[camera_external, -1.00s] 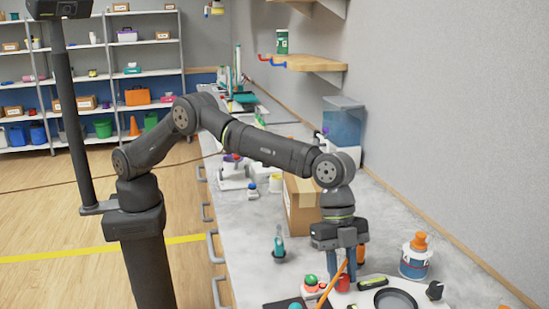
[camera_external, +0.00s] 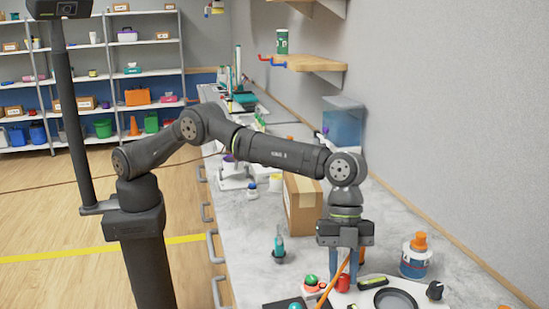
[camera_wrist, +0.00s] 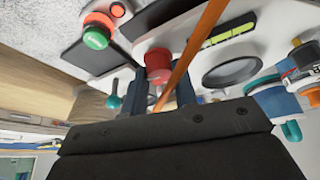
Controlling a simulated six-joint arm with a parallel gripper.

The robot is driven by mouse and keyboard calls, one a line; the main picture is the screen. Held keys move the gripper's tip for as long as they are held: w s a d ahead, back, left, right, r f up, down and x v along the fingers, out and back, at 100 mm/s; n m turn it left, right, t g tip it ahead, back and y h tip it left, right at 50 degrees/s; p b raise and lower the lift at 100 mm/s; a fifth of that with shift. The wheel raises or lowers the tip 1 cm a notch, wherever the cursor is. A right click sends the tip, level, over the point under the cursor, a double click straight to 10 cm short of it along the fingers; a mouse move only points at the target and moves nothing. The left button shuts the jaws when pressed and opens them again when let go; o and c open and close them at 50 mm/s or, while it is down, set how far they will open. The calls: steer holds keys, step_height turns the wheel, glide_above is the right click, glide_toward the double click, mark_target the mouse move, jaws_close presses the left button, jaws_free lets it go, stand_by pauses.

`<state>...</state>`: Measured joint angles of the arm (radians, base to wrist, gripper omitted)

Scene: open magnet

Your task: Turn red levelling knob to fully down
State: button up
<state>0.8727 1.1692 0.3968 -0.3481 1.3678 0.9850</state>
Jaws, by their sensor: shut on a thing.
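The red levelling knob (camera_external: 343,283) stands at the near edge of the device on the bench. It also shows in the wrist view (camera_wrist: 158,65), upper middle. My gripper (camera_external: 344,277) points down at it from above, fingers on either side. In the wrist view my gripper (camera_wrist: 161,88) is shut on the red knob; the exact finger contact is partly hidden. A thin orange rod (camera_external: 337,281) crosses in front of the fingers and the knob. A yellow-green spirit level (camera_external: 373,282) lies just right of the knob; its bubble is too small to read.
A dark round plate (camera_external: 395,301) and a black knob (camera_external: 435,290) sit to the right. A green-topped button (camera_external: 310,281) is left.

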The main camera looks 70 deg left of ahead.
steer(key=o, duration=1)
steer(key=v, duration=1.7)
steer(key=shift+r, duration=0.2)
steer(key=x, duration=1.7)
steer(key=shift+f, duration=0.25)
steer(key=shift+r, duration=0.1)
